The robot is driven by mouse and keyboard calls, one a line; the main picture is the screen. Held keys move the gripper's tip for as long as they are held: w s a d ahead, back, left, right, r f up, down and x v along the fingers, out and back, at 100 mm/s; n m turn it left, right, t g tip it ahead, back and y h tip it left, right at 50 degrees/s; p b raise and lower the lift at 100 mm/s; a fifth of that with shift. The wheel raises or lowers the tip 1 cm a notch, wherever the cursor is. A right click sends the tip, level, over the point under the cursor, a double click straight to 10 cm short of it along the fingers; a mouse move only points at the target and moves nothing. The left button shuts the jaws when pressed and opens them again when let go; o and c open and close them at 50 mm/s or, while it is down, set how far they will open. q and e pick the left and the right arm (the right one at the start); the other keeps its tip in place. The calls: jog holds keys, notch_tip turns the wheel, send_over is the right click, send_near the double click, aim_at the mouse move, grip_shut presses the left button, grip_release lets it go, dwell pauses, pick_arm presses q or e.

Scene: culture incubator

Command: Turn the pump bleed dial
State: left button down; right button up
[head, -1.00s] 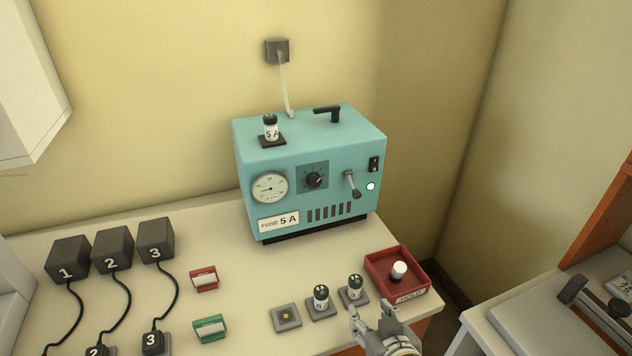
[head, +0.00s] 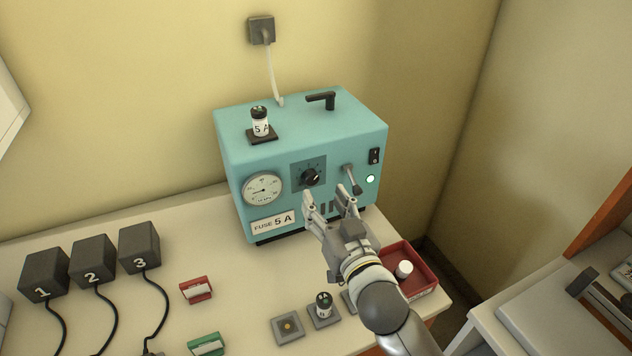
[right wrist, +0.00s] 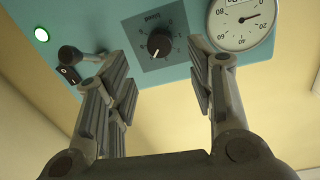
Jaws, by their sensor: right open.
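The pump is a teal box (head: 290,218) on the bench against the wall. Its black bleed dial (head: 310,177) sits on a darker square plate on the front face, between the round gauge (head: 263,189) and a lever (head: 351,180). My right gripper (head: 327,194) is open and empty in front of the pump, just below and right of the dial. In the right wrist view the dial (right wrist: 160,43) shows beyond and between the open fingers (right wrist: 160,85), apart from them, with its scale around it. My left gripper is not in view.
A lit green-white lamp (head: 370,179) and black switch (head: 374,156) are at the pump's right. A red tray (head: 424,272) with a white-capped item lies right of my arm. Black blocks (head: 92,262) with cables stand at left.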

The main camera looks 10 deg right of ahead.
aim_at(313, 181)
jog(key=w, duration=0.3)
jog(key=shift+w+a+p, duration=0.2)
jog(key=shift+a+p, duration=0.05)
jog(key=shift+p, duration=0.05)
jog(key=shift+w+a, duration=0.1)
jog(key=shift+w, duration=0.8)
jog(key=shift+w+f, duration=0.1)
jog(key=shift+w, duration=0.15)
jog(key=shift+c, duration=1)
jog(key=c, duration=0.9)
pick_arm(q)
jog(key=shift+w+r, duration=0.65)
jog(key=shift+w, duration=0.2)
pick_arm(e)
jog(key=shift+o, duration=0.2)
